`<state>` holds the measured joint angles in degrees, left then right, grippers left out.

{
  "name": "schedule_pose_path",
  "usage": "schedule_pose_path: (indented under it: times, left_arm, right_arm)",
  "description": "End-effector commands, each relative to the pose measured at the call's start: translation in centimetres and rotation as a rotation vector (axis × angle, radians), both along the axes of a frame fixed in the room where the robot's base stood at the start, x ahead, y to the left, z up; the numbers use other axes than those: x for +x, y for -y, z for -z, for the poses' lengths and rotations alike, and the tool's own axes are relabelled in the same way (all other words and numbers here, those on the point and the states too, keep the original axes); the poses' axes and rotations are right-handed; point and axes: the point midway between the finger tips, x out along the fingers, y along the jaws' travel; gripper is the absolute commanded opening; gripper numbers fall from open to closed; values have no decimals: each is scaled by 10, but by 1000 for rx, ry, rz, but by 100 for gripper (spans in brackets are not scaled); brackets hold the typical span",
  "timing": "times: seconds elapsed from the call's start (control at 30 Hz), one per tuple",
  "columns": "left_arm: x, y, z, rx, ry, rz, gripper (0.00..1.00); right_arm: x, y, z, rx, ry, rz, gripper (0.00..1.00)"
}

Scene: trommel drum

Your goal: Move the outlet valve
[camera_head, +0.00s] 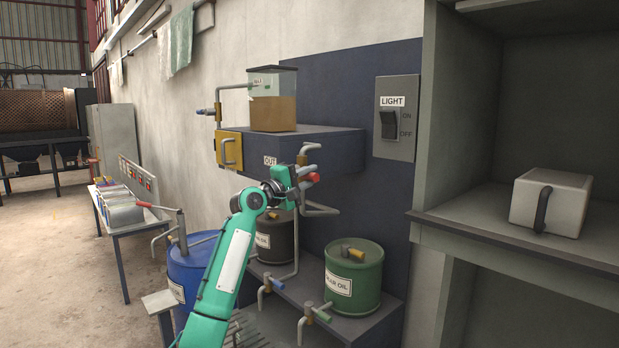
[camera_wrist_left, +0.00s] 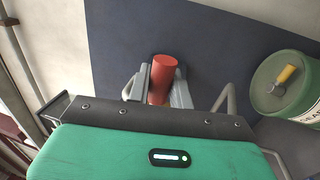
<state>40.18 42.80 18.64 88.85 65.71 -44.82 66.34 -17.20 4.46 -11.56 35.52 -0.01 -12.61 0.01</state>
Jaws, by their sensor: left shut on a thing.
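The outlet valve's red handle (camera_head: 314,177) shows at the tip of my left gripper (camera_head: 307,174), below and right of the OUT label (camera_head: 270,160). In the left wrist view the red handle (camera_wrist_left: 162,78) stands between the two grey fingers of my left gripper (camera_wrist_left: 160,88), which is shut on it. The valve body is mostly hidden behind the gripper and wrist. Grey pipe ends show just above and below the gripper in the head view. My right gripper is in neither view.
A tank (camera_head: 273,113) with brown liquid stands on the dark shelf (camera_head: 335,146) above. A green oil drum (camera_head: 352,283), a dark drum and a blue barrel (camera_head: 190,265) stand below. A light switch (camera_head: 396,118) is on the wall. A box (camera_head: 551,203) sits in the right cabinet.

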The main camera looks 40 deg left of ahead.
Motion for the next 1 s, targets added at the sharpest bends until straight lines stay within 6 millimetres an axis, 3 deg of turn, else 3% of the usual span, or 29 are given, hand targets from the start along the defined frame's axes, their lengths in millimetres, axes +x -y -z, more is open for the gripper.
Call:
schedule_pose_path:
  times: [0.07, 0.1, 0.2, 0.57, 0.77, 1.0]
  left_arm:
    - [-1, -1, -4, -3, 8, -2, 0]
    - [-1, -1, -4, -3, 8, -2, 27]
    - [-1, -1, -3, -2, 7, -2, 41]
    - [-6, -1, 1, 0, 4, -2, 41]
    - [-35, -3, 12, 2, 3, -3, 41]
    - [-85, -7, 22, 4, 4, -4, 41]
  right_arm:
    - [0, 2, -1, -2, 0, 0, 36]
    - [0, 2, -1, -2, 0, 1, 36]
    - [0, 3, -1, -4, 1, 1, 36]
    - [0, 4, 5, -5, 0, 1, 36]
    - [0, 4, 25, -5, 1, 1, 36]
    - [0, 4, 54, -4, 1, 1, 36]
